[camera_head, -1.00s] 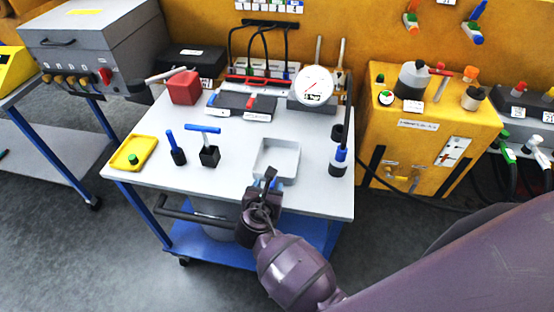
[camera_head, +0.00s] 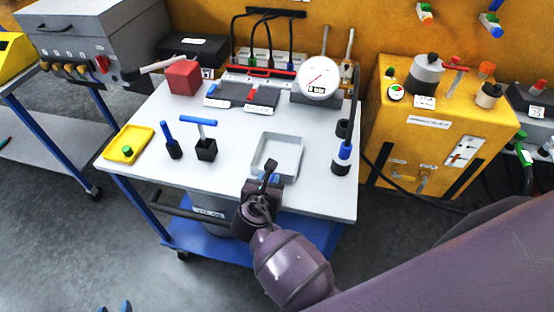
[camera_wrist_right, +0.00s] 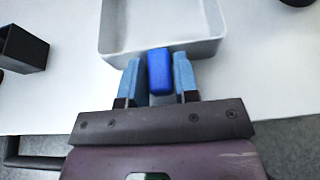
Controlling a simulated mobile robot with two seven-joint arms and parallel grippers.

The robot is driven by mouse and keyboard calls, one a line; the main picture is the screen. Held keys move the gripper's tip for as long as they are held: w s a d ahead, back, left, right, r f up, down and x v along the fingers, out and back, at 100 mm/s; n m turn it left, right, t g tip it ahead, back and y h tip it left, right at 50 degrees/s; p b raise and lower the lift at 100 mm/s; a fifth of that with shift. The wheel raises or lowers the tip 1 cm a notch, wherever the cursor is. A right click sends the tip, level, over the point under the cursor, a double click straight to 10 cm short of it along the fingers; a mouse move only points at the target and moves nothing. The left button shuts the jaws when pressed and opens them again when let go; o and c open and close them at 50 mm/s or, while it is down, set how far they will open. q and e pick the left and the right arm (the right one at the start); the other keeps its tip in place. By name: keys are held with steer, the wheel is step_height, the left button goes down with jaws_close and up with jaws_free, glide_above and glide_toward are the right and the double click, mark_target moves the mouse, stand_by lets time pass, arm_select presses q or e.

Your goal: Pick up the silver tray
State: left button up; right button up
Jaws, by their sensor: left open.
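The silver tray (camera_head: 295,166) is a shallow, empty grey tray on the front right of the white table. My right gripper (camera_head: 269,178) is at its front wall. In the right wrist view, the two light blue fingers of my right gripper (camera_wrist_right: 159,82) stand on either side of a dark blue block (camera_wrist_right: 160,68) at the outside of the tray's near wall (camera_wrist_right: 190,48). I cannot tell whether the fingers press on the block. My left gripper (camera_head: 115,307) shows only two blue fingertips, apart and empty, at the bottom left, away from the table.
A black holder with a blue T-handle (camera_head: 206,150), a blue-handled tool (camera_head: 173,148) and a yellow tray (camera_head: 122,151) lie left of the tray. A dial gauge (camera_head: 318,78) is behind.

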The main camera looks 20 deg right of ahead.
steer(key=c, duration=0.5)
jaws_close()
steer(key=shift+r, duration=0.1)
